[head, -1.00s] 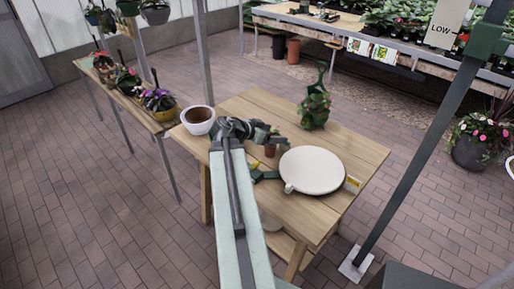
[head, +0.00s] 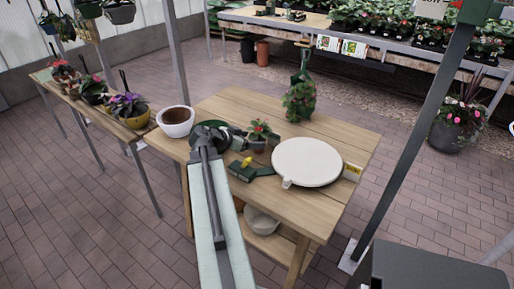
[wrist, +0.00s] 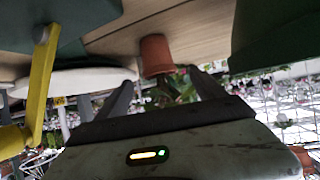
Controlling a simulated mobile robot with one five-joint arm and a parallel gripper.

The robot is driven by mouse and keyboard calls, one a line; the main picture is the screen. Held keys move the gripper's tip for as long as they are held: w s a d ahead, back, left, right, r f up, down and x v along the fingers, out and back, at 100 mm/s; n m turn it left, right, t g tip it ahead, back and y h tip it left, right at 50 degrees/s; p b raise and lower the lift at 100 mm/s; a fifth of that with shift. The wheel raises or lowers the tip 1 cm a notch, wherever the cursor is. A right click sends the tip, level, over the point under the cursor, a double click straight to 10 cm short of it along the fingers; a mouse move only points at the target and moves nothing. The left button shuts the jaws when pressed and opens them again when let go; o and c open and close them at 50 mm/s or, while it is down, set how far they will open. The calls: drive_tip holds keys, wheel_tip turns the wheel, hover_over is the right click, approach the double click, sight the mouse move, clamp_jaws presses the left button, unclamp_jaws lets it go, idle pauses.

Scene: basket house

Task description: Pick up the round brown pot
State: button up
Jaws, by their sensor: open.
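A small round brown pot (wrist: 155,54) with a leafy plant shows in the wrist view, which looks upside down. In the head view this plant, with red flowers (head: 259,131), stands on the wooden table (head: 232,103), its pot (head: 257,146) partly hidden. My gripper (head: 243,133) is open just left of the plant in the head view. In the wrist view my gripper (wrist: 160,76) has one finger on each side of the plant's leaves, with the pot around and beyond the fingertips. I cannot tell whether the fingers touch it.
A white round plate (head: 306,161) lies right of the plant. A green and yellow tool (head: 247,170) lies in front. A white pot of soil (head: 175,122) stands left, and a leafy green plant (head: 299,101) behind. A dark post (head: 410,140) stands at right.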

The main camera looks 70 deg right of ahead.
sight(258, 139)
drive_tip(key=b+x, duration=0.1)
drive_tip(key=x, duration=0.1)
drive_tip(key=b+x, duration=0.1)
drive_tip(key=x, duration=0.2)
drive_tip(key=shift+a+f+b, duration=0.1)
drive_tip(key=shift+f+b, duration=0.15)
drive_tip(key=shift+b, duration=0.05)
drive_tip(key=shift+s+d, duration=0.1)
drive_tip(key=shift+d, duration=0.15)
drive_tip(key=c, duration=1.5)
drive_tip(key=shift+r, duration=0.1)
drive_tip(key=shift+c, duration=0.2)
